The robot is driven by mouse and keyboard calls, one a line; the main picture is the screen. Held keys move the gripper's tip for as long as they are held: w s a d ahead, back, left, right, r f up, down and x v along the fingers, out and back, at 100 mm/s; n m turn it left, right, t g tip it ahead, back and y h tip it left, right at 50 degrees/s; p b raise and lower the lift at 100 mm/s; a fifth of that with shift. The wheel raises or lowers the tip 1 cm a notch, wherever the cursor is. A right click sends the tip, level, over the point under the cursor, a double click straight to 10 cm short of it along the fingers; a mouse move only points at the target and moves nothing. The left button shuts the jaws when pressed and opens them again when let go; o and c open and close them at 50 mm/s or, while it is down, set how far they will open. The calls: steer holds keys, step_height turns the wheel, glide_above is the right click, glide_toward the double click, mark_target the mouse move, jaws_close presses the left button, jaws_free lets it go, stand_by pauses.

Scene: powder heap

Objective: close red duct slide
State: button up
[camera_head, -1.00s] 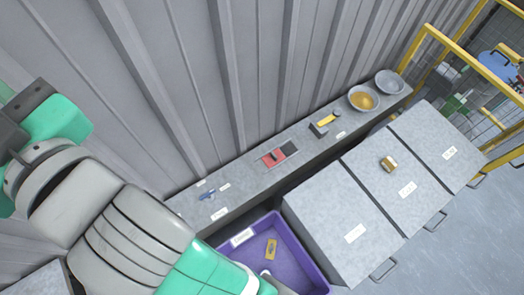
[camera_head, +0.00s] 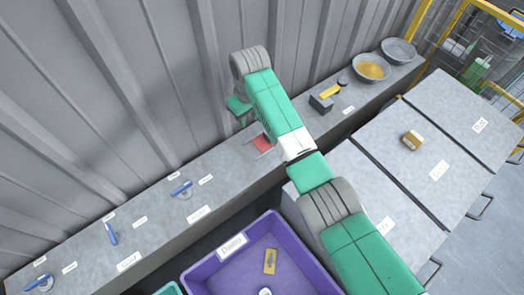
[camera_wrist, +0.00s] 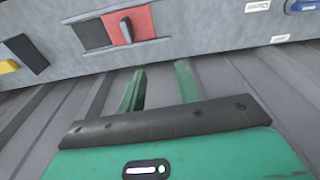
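The red duct slide (camera_head: 262,143) sits on the grey ledge along the wall, partly hidden behind my arm in the head view. In the wrist view the red slide (camera_wrist: 141,20) has a dark upright handle (camera_wrist: 127,30), and a dark rectangular opening (camera_wrist: 91,34) lies beside it, uncovered. My gripper (camera_wrist: 160,78) shows two green fingers spread apart with nothing between them. It is apart from the slide, whose handle appears beyond the fingers in the wrist view. In the head view my gripper (camera_head: 240,107) is over the ledge near the wall.
Blue-handled levers (camera_head: 181,189) stand along the ledge to the left. A dark block with a yellow handle (camera_head: 325,98) and bowls (camera_head: 371,68) stand to the right. Grey lidded bins (camera_head: 445,175) and a purple crate (camera_head: 205,268) are in front. The corrugated wall (camera_head: 150,80) is close behind.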

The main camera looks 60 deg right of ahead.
steer(key=shift+m+g+y, duration=0.3)
steer(key=shift+g, duration=0.2)
steer(key=s+d+f, duration=0.2)
steer(key=s, duration=0.1)
steer(key=s+d+f+b, duration=0.1)
steer(key=shift+s+d+f, duration=0.2)
steer(key=shift+s+d, duration=0.05)
steer(key=shift+s, duration=0.05)
steer(key=shift+s+r, duration=0.1)
step_height(320, 180, down, 8)
steer(key=shift+r+b, duration=0.1)
steer(key=shift+b, duration=1.1)
jaws_close()
